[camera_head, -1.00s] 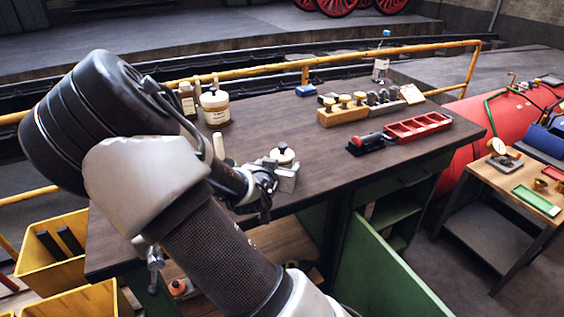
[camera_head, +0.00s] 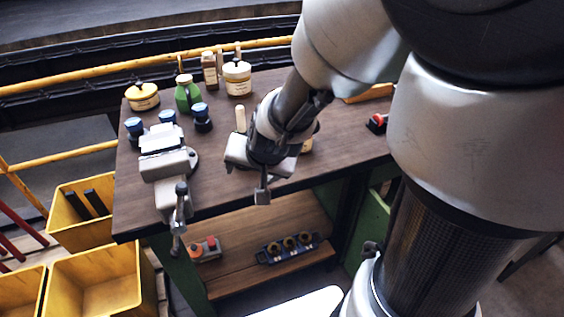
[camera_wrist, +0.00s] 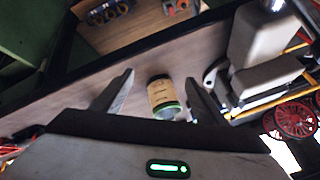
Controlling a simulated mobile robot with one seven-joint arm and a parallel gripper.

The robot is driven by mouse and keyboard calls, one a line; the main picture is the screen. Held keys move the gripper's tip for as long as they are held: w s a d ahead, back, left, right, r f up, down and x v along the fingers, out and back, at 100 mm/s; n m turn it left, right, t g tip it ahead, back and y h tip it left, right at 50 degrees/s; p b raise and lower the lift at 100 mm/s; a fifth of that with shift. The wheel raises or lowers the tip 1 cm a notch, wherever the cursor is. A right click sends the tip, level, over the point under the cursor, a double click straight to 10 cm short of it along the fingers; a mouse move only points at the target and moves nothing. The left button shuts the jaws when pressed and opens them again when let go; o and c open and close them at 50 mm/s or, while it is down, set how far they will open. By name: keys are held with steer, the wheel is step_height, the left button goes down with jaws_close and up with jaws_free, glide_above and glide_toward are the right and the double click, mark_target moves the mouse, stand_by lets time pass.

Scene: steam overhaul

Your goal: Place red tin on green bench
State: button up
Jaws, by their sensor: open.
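The bench (camera_head: 215,185) has a dark wooden top and green sides, with a lower wooden shelf. My gripper (camera_wrist: 162,97) is open; in the head view its hand (camera_head: 262,150) hangs over the front of the bench top. In the wrist view a small cylinder with a cream label and a green rim (camera_wrist: 160,92) shows between the two fingers, apart from them. In the head view the hand hides most of what lies behind it. I cannot pick out a red tin with certainty in either view.
A vise (camera_head: 168,165) is clamped at the bench's left front. Yellow bins (camera_head: 105,285) stand at the left. A carrier (camera_head: 288,247) lies on the shelf.

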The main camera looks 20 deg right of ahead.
steer(key=s+d+r+n+g, duration=0.1)
steer(key=s+r+n, duration=0.4)
steer(key=s+r, duration=0.8)
steer(key=s+d, duration=0.1)
steer(key=s, duration=0.2)
steer(key=shift+s+d+r+h, duration=0.15)
steer(key=shift+s+r+h, duration=0.15)
steer(key=shift+r+h, duration=0.1)
